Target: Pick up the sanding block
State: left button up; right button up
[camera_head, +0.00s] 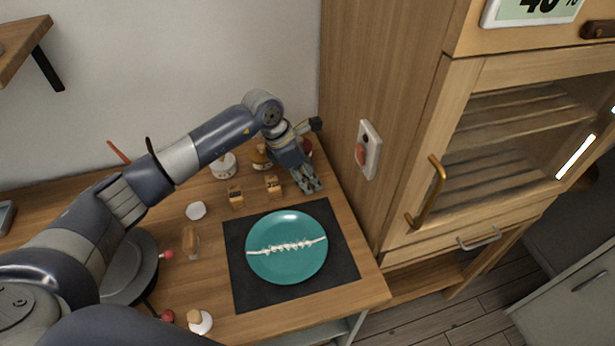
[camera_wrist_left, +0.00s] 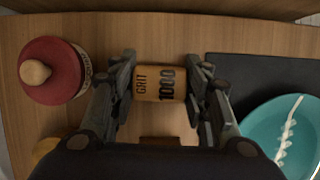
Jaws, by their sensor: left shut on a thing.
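A tan sanding block (camera_wrist_left: 160,83) marked "GRIT 1000" sits between the fingers of my left gripper (camera_wrist_left: 162,88) in the left wrist view. The fingers press on its two ends, so the gripper is shut on it. In the head view my left gripper (camera_head: 309,184) points down at the back right of the table, near the dark mat, and the held block is hidden there. I cannot tell whether the block touches the table. Two similar blocks stand to the left, one nearer (camera_head: 273,185) and one farther (camera_head: 235,196). My right gripper is not in view.
A teal plate (camera_head: 287,268) with a pale seam lies on the dark mat (camera_head: 340,262). A red jar (camera_wrist_left: 55,75) stands beside the gripper. A white dish (camera_head: 196,210) lies left.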

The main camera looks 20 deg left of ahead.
pick_arm(q)
jog(key=shift+w+r+b, duration=0.1)
jog(key=shift+r+b, duration=0.25)
jog(key=shift+r, duration=0.25)
jog(key=shift+s+r+b, duration=0.2)
jog(key=shift+r+b, duration=0.4)
jog(key=shift+r, duration=0.55)
jog(key=s+d+b, duration=0.1)
jog(key=s, duration=0.4)
jog(key=s+d+r+b, duration=0.1)
jog(key=s+d, duration=0.1)
jog(key=s, duration=0.3)
jog(key=s+d+b, duration=0.1)
jog(key=s+d, duration=0.1)
jog(key=s, duration=0.3)
jog(key=shift+r+b, duration=0.25)
jog(key=shift+b, duration=0.05)
